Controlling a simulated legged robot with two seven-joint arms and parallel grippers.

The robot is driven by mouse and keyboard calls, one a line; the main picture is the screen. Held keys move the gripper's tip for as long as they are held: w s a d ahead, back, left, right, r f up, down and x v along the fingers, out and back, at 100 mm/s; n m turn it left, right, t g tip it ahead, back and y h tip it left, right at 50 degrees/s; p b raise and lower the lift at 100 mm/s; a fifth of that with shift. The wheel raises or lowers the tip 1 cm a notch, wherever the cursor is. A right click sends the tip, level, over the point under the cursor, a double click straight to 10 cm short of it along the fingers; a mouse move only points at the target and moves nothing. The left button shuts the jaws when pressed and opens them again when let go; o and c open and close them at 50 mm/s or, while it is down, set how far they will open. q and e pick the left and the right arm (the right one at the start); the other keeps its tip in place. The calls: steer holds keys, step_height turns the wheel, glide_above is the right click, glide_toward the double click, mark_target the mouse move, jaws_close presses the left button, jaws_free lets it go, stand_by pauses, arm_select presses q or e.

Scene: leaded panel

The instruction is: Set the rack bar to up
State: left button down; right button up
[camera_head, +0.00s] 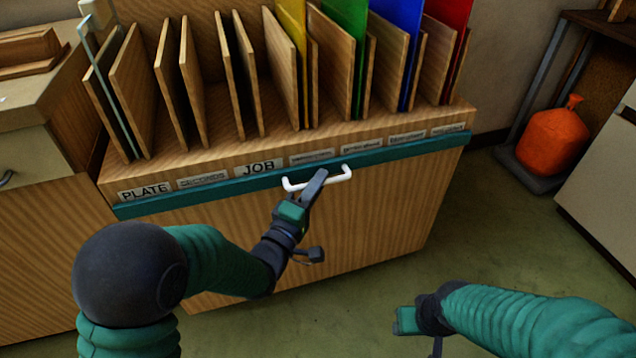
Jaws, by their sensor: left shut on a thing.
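The rack bar (401,153) is a long teal bar across the front upper edge of the wooden rack (340,232). A white handle (345,174) sticks out from its middle. My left gripper (317,182) is at the handle, shut on it, with the fingers covering part of its middle. My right gripper (408,322) is low at the right, well apart from the rack; its fingers are mostly hidden, so its opening does not show.
Wooden dividers and coloured sheets, including a yellow one (294,27) and a red one (452,15), stand in the rack above labels such as PLATE (145,191). An orange container (553,138) stands at the right. Green floor (490,232) is clear in front.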

arm_select(q)
steer(key=shift+f, duration=0.25)
step_height(320, 180, up, 12)
steer(key=p, duration=1)
steer(key=shift+w, duration=0.1)
steer(key=c, duration=1.6)
jaws_free()
steer(key=shift+r, duration=0.1)
steer(key=shift+o, duration=0.7)
steer(key=shift+f, duration=0.2)
